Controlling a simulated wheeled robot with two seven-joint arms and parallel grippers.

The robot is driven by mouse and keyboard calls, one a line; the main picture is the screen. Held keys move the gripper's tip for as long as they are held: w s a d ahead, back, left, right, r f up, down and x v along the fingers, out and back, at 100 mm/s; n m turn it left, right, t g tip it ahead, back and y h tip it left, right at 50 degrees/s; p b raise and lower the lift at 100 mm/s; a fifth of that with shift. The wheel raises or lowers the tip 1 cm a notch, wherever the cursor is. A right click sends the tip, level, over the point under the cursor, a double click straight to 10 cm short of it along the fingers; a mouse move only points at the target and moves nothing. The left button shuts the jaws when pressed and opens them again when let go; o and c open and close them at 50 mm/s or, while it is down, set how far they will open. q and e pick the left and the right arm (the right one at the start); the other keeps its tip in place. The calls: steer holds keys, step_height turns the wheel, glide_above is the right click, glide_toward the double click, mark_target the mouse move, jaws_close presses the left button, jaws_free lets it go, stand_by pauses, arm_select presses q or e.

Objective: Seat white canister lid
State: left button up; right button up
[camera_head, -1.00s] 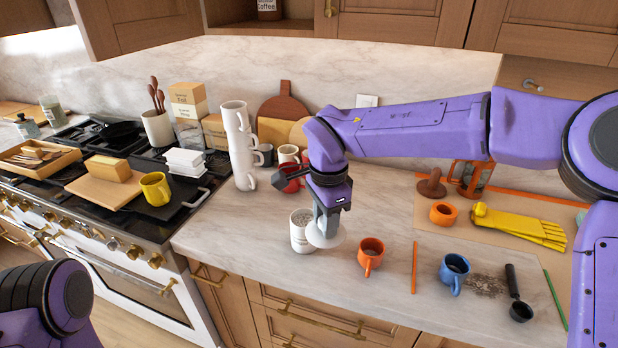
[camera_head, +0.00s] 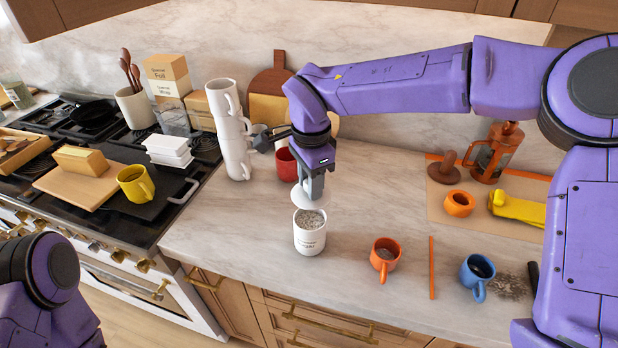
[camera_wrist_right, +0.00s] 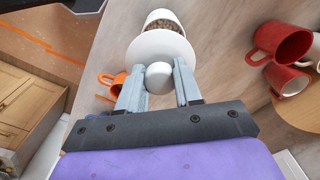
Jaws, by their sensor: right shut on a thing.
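The white canister (camera_head: 310,238) stands upright and open on the marble counter, with greyish-brown contents showing inside. It also shows in the right wrist view (camera_wrist_right: 165,15), partly covered by the lid. The white round lid (camera_head: 309,203) is just above and behind the canister's mouth in the head view. My right gripper (camera_head: 310,188) is shut on the lid's knob; in the right wrist view the knob (camera_wrist_right: 158,77) sits between the two fingers, with the lid disc (camera_wrist_right: 160,46) beyond. Whether the lid touches the canister rim cannot be told. My left gripper is out of view; only part of my left arm shows.
An orange mug (camera_head: 384,256), an orange stick (camera_head: 432,267) and a blue mug (camera_head: 477,272) are right of the canister. A red mug (camera_head: 287,164) and a tall stack of white mugs (camera_head: 233,145) stand behind. Bare counter lies left of the canister.

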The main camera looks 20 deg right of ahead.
steer(key=shift+r+p, duration=0.2)
steer(key=shift+p, duration=0.1)
steer(key=f+b, duration=0.1)
steer(key=f, duration=0.1)
steer(key=w+f+b, duration=0.1)
steer(key=f, duration=0.1)
steer(key=shift+f, duration=0.35)
steer(key=shift+s+f+b, duration=0.25)
steer(key=shift+f+b, duration=0.15)
steer(key=shift+f, duration=0.2)
steer(key=shift+w+f, duration=0.15)
steer(key=shift+f, duration=0.2)
steer(key=shift+r, duration=0.1)
steer(key=shift+p, duration=0.4)
